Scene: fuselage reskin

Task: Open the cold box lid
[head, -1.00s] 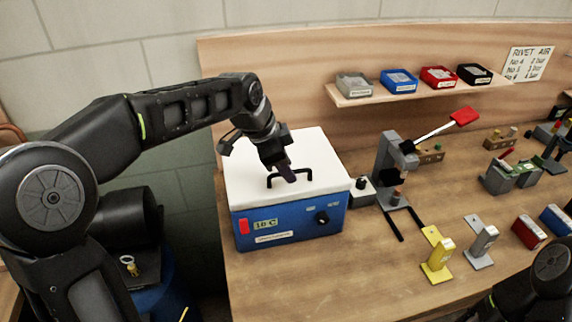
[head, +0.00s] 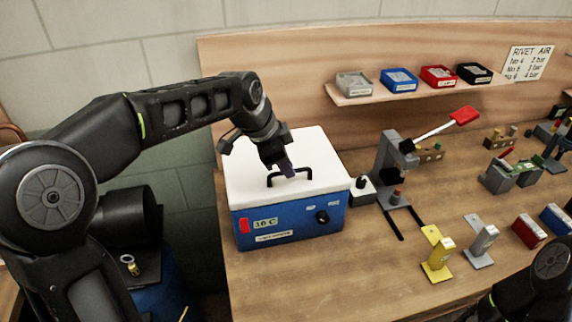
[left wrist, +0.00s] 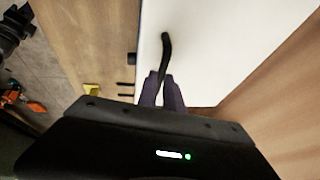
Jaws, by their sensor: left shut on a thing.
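The cold box (head: 290,222) is blue with a white lid (head: 245,165) and stands at the left end of the bench. The lid lies flat and closed on the box. A black bar handle (head: 307,172) is fixed on top of the lid. My left gripper (head: 289,172) points down at the handle and is shut on it. In the left wrist view the fingers (left wrist: 163,90) close around one part of the black handle (left wrist: 166,48), over the white lid (left wrist: 210,45). My right gripper is out of view; only part of my right arm shows at the lower right.
A grey press (head: 393,165) with a red-tipped lever stands right of the box. Yellow (head: 437,255) and grey (head: 478,240) brackets stand nearer the front. A shelf (head: 420,90) with several small bins is on the back wall.

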